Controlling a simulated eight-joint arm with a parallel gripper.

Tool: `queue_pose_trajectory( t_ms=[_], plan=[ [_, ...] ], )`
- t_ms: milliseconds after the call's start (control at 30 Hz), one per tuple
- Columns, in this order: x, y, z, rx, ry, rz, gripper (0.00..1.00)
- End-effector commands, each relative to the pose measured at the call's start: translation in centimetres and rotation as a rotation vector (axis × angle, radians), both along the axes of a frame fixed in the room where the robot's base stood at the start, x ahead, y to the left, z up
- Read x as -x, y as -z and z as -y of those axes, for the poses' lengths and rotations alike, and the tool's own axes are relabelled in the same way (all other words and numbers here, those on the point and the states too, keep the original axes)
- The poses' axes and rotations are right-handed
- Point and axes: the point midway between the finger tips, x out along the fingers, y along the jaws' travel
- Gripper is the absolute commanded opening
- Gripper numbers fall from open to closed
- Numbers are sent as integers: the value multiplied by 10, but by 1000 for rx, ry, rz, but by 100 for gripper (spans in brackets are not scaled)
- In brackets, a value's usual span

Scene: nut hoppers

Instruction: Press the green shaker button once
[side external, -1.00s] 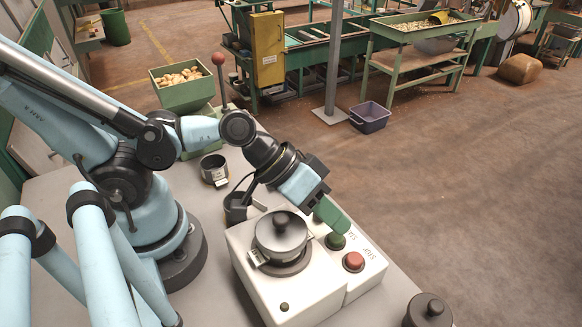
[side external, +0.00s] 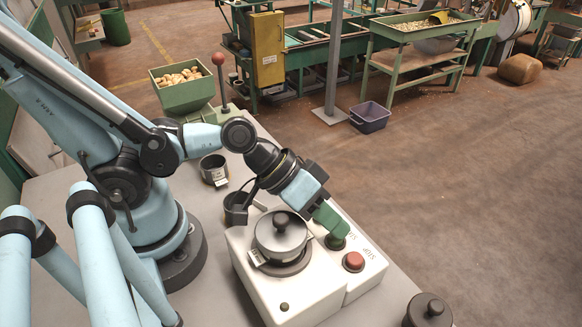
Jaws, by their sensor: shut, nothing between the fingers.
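The green button (side external: 335,242) sits on the sloped control strip of the white shaker (side external: 318,297), beside a red stop button (side external: 353,261). My gripper (side external: 341,231) is shut and empty, with its green fingers pointing down at the green button. The fingertips are at the button's top and hide part of it. I cannot tell whether the button is pushed in. A dark lidded pot (side external: 281,237) sits on top of the shaker, left of my gripper.
Two dark cups (side external: 213,169) (side external: 236,208) stand on the grey table behind the shaker. A green hopper of nuts (side external: 186,92) and a red-knobbed lever (side external: 219,60) are farther back. Another lidded pot (side external: 428,311) is at the front right.

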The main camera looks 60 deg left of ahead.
Motion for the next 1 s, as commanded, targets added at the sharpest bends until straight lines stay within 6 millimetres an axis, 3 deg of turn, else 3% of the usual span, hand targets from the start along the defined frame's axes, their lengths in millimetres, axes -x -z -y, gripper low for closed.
queue_pose_trajectory(
  t_ms=[700, 1000],
  plan=[
    [0, 5, 0, -1, 1, 0, 0],
    [1, -7, 0, -1, 1, 0, 0]
  ],
)
